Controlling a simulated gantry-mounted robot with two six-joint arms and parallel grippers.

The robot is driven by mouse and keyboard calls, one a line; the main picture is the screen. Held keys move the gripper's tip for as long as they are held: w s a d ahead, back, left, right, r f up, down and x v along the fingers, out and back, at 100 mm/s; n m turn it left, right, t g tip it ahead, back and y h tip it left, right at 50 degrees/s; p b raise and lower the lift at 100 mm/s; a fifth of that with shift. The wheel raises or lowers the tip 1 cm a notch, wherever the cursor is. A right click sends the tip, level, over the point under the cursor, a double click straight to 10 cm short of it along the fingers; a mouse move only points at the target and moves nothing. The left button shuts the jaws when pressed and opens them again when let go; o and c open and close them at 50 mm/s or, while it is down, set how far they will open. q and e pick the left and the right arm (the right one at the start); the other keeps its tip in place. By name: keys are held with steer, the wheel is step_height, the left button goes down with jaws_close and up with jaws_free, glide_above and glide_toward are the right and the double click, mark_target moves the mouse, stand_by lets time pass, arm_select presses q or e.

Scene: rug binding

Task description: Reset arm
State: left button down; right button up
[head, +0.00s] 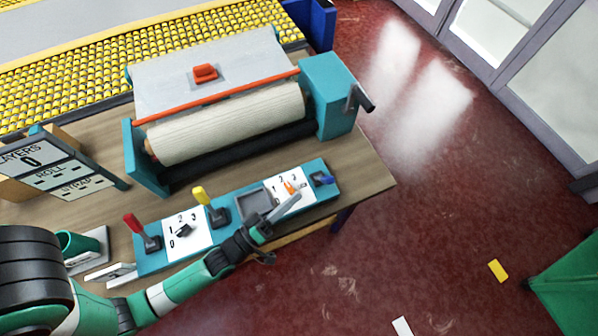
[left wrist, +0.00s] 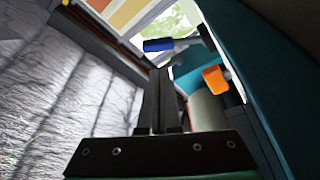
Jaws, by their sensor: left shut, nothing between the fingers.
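My left gripper (head: 297,199) reaches in from the lower left and is over the right part of the teal control panel (head: 230,228). Its fingers are shut and empty, near the orange knob (head: 291,187) on the white dial plate. In the left wrist view the shut fingers (left wrist: 158,75) point toward a blue handle (left wrist: 158,45), with an orange piece (left wrist: 213,78) to their right. I cannot tell whether the fingers touch the panel. My right gripper is not in view.
The panel also carries a red lever (head: 133,225), a yellow lever (head: 201,195) and a blue lever (head: 322,178). Behind it stands a teal roller machine with a cream roll (head: 230,125). A sign board (head: 50,165) stands at left. The red floor at right is mostly open.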

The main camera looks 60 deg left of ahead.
arm_select(q)
steer(key=shift+s, duration=0.6)
steer(key=shift+w, duration=0.1)
steer(key=shift+w, duration=0.1)
